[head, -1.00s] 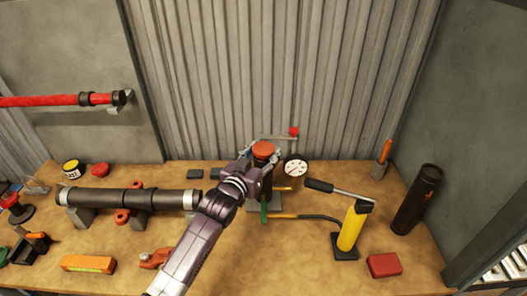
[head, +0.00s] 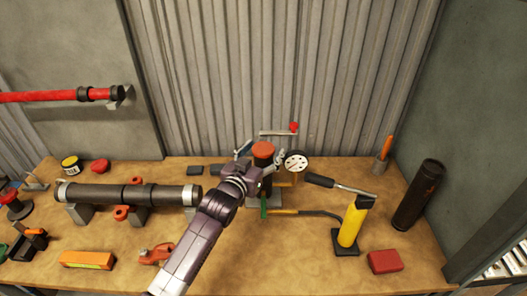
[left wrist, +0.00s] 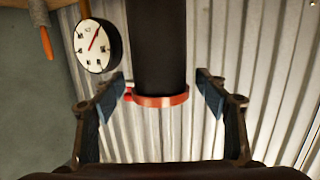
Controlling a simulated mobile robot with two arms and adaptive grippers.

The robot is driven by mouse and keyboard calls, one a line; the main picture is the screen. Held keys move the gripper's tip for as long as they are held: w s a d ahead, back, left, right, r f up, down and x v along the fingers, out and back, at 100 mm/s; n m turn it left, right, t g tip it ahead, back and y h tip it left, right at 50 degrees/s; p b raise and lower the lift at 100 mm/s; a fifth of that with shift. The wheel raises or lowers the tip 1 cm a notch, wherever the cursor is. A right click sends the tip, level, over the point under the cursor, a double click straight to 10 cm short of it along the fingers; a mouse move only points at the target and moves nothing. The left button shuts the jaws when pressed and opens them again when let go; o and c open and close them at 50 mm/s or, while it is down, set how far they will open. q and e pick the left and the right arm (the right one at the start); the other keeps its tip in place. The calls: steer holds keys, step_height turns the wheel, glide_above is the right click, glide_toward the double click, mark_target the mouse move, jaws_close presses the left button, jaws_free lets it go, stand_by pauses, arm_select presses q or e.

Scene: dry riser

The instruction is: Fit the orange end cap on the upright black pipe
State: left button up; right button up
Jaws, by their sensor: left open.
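The orange end cap (head: 263,149) sits on the top end of the upright black pipe (head: 261,162) at the middle back of the bench. In the left wrist view the picture is upside down: the pipe (left wrist: 158,45) comes down from the top and the cap (left wrist: 160,101) shows as an orange band at its end. My left gripper (head: 256,160) is open beside the pipe top. Its two fingers (left wrist: 165,95) stand to either side of the cap, with a gap on each side. My right gripper is not in view.
A round gauge (head: 296,162) stands just right of the pipe; it also shows in the left wrist view (left wrist: 97,45). A yellow hand pump (head: 352,224) and a dark cylinder (head: 419,195) are further right. A horizontal black pipe (head: 110,195) lies on supports at left.

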arm_select(q)
steer(key=shift+f, duration=0.1)
steer(key=shift+s+a, duration=0.15)
steer(key=shift+s, duration=0.2)
steer(key=v, duration=1.1)
steer(key=shift+s, duration=0.15)
